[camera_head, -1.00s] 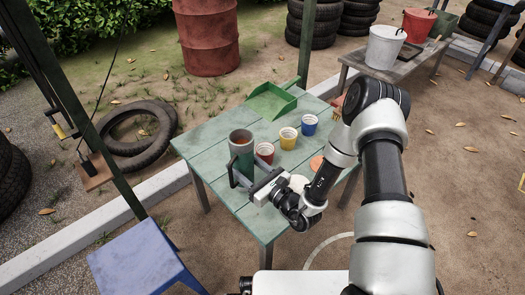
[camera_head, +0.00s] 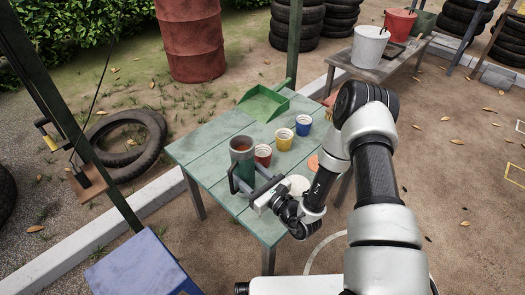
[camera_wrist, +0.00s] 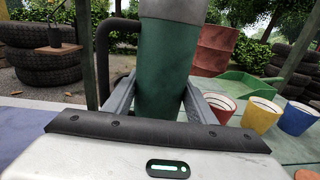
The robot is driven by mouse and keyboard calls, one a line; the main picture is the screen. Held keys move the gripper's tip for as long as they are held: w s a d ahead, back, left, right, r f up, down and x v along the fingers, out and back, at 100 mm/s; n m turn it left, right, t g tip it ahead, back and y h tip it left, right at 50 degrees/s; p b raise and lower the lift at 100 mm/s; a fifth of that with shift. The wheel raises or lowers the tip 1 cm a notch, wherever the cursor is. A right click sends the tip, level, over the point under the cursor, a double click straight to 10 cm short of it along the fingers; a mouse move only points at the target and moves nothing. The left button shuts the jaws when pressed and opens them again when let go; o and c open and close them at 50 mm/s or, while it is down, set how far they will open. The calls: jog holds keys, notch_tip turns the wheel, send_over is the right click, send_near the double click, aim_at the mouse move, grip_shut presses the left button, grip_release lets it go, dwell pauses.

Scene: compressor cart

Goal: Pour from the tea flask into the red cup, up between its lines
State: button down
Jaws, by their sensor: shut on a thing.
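The tea flask (camera_head: 242,168) is green with a grey upper band, and brown tea shows in its open top. My gripper (camera_head: 240,184) is shut on the flask's body, with a finger on each side in the wrist view (camera_wrist: 160,100). The flask looks about upright in the head view; whether it touches the table I cannot tell. The red cup (camera_head: 263,155) stands on the table just right of the flask, apart from my fingers. It also shows in the wrist view (camera_wrist: 220,107). Its lines and inside level are too small to tell.
A yellow cup (camera_head: 284,140) and a blue cup (camera_head: 303,126) stand beyond the red cup on the green table (camera_head: 205,150). A green tray (camera_head: 264,103) is at the back. An orange disc (camera_head: 313,163) and a white round thing (camera_head: 298,185) lie right. The table's left side is clear.

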jog(key=shift+r+m, duration=0.2)
jog(key=shift+m, duration=0.1)
jog(key=shift+r+m, duration=0.2)
jog(key=shift+m, duration=0.4)
jog(key=shift+m+g+h, duration=0.3)
jog(key=shift+m+g, duration=0.3)
jog(key=shift+m, duration=0.2)
jog(key=shift+w+m+g, duration=0.15)
jog(key=shift+m+g, duration=0.35)
jog(key=shift+m, duration=0.4)
jog(key=shift+w+d+f+m+g, duration=0.2)
jog(key=shift+m+g, duration=0.1)
jog(key=shift+m, duration=0.2)
jog(key=shift+s+a+f+m+g+p, duration=0.15)
jog(key=shift+s+f+m+g+p, duration=0.2)
jog(key=shift+m, duration=0.4)
jog(key=shift+s+a+f+m+g+p, duration=0.15)
jog(key=shift+f+m+g+p, duration=0.2)
jog(key=shift+f+m+g, duration=0.3)
dwell(2.8)
jog(key=shift+r, duration=0.1)
jog(key=shift+w+d+r+n+t+b, duration=0.1)
jog(key=shift+w+r+n+t+b, duration=0.15)
jog(key=shift+n+t+b, duration=0.25)
jog(key=shift+w+d+r+n+t+b, duration=0.1)
jog(key=shift+r+n+t+b, duration=0.15)
jog(key=shift+n+t+b, duration=0.25)
jog(key=shift+r+n+t+p, duration=0.3)
jog(key=shift+r+n, duration=0.2)
jog(key=shift+n, duration=0.4)
